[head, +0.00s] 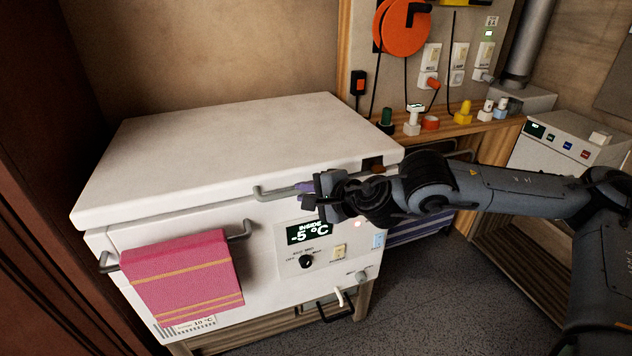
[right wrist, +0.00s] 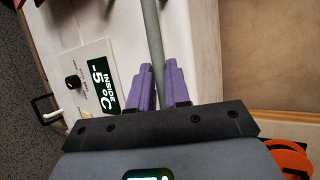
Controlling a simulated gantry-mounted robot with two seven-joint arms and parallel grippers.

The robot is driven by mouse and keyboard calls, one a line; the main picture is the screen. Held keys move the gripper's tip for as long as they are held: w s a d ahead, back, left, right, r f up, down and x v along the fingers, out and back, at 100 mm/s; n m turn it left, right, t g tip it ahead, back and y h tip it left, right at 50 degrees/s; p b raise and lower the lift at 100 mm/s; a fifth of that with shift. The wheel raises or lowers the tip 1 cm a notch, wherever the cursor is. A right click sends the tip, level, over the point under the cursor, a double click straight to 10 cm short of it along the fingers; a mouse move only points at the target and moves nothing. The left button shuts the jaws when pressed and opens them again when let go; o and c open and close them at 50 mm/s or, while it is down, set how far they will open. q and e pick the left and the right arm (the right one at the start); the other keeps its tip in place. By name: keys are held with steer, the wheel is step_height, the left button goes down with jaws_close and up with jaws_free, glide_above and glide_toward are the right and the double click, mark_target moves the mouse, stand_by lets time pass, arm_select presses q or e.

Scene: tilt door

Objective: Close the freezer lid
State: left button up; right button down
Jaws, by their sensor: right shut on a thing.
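The white freezer lid (head: 235,145) lies over the white freezer body (head: 265,235). I see no clear open gap along its front edge, though a very small one could be hard to tell. A grey bar handle (head: 272,194) sits at the lid's front. My right gripper (head: 304,187) is at the right part of this handle, shut on it. In the right wrist view, its purple fingers (right wrist: 163,85) lie on both sides of the handle bar (right wrist: 153,40). My left gripper is not in view.
A pink towel (head: 185,275) hangs on a rail at the freezer's front left. A panel with a display (head: 307,232) and knob is below the handle. A wooden shelf (head: 455,132) with small coloured items stands right of the freezer. A white cabinet (head: 570,145) is farther right.

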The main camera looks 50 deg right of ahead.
steer(key=shift+f, duration=0.45)
steer(key=c, duration=1.1)
jaws_free()
steer(key=shift+r, duration=0.1)
steer(key=b+v, duration=0.4)
steer(key=v, duration=0.6)
steer(key=shift+s+b, duration=0.3)
steer(key=shift+s, duration=0.05)
